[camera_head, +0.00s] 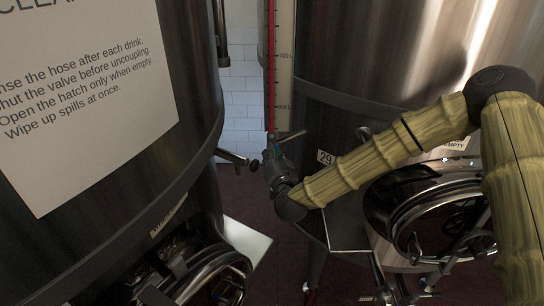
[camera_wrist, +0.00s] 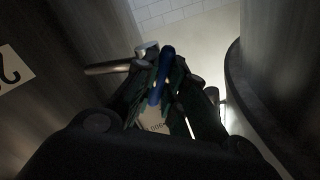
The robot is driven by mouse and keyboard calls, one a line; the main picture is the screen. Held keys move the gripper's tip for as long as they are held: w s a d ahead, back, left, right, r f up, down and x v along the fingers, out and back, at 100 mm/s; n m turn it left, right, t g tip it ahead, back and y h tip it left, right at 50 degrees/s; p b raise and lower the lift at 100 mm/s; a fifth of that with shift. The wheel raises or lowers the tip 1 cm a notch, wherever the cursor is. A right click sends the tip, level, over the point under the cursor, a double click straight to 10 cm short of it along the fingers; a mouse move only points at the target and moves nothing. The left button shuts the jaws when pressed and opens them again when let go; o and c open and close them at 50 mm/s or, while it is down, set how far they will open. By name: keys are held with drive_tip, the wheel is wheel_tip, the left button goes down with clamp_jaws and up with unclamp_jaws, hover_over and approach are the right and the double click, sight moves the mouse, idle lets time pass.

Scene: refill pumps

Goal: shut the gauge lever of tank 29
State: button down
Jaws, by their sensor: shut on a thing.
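Tank 29 (camera_head: 340,120) is the dark steel tank at the right in the head view, with a "29" label (camera_head: 325,157). Its gauge (camera_head: 284,60) is a white scale with a red line, running down to a fitting near my gripper. My gripper (camera_head: 277,156) is at the foot of this gauge. In the wrist view my gripper (camera_wrist: 167,92) is shut on the blue gauge lever (camera_wrist: 167,60), whose upper part shows between the dark fingers. A metal pipe (camera_wrist: 107,68) joins the fitting from the left. The fingers hide much of the lever, so its exact setting is unclear.
Another tank (camera_head: 190,110) with a printed notice (camera_head: 85,90) stands close at the left. A round hatch (camera_head: 435,215) on tank 29 lies under my forearm. A valve handle (camera_head: 235,158) sticks out in the narrow gap between the tanks. White tiles show behind.

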drive_tip(key=m+b, duration=0.4)
drive_tip(key=b, duration=0.2)
drive_tip(key=m+t+h+b, duration=0.1)
drive_tip(key=m+b, duration=0.3)
drive_tip(key=b, duration=0.2)
drive_tip(key=m+t+b, duration=0.1)
drive_tip(key=m+b, duration=0.3)
drive_tip(key=b, duration=0.2)
drive_tip(key=shift+f+h, duration=0.25)
drive_tip(key=shift+h, duration=0.05)
drive_tip(key=shift+r+b, duration=0.1)
drive_tip(key=shift+b, duration=0.25)
drive_tip(key=c, duration=1.5)
unclamp_jaws()
drive_tip(key=shift+o, duration=0.2)
drive_tip(key=s+d+f, duration=0.1)
drive_tip(key=s+f, duration=0.1)
drive_tip(key=s, duration=0.9)
drive_tip(key=shift+s+d+f, duration=0.15)
drive_tip(key=shift+s+d, duration=0.05)
drive_tip(key=shift+s, duration=0.15)
